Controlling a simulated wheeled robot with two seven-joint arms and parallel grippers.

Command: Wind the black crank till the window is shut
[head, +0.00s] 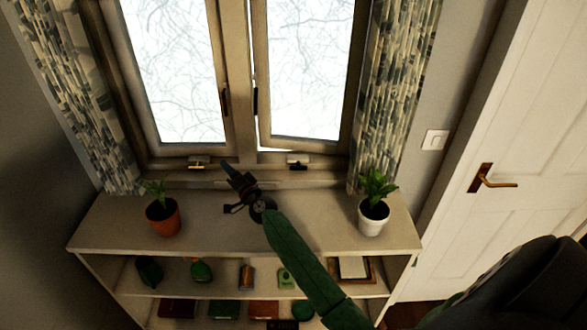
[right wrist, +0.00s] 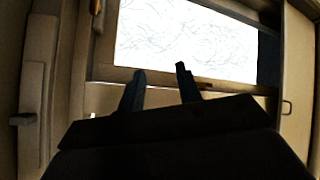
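The black crank (head: 298,163) sits on the sill below the right window sash (head: 305,70). That sash stands ajar, with bright gaps along its left and bottom edges. A second, brass-coloured crank (head: 197,165) sits below the left sash (head: 175,70). My right gripper (head: 232,187) is over the shelf top, left of the black crank and apart from it. In the right wrist view its two fingers (right wrist: 160,87) are spread with nothing between them, and the window is behind. I cannot pick out the black crank there. My left gripper is not in view.
A plant in a terracotta pot (head: 163,217) stands left on the shelf unit (head: 110,232), and one in a white pot (head: 373,217) stands right. Patterned curtains (head: 395,90) flank the window. A white door (head: 530,150) is at right. The shelf top between the pots is clear besides my arm.

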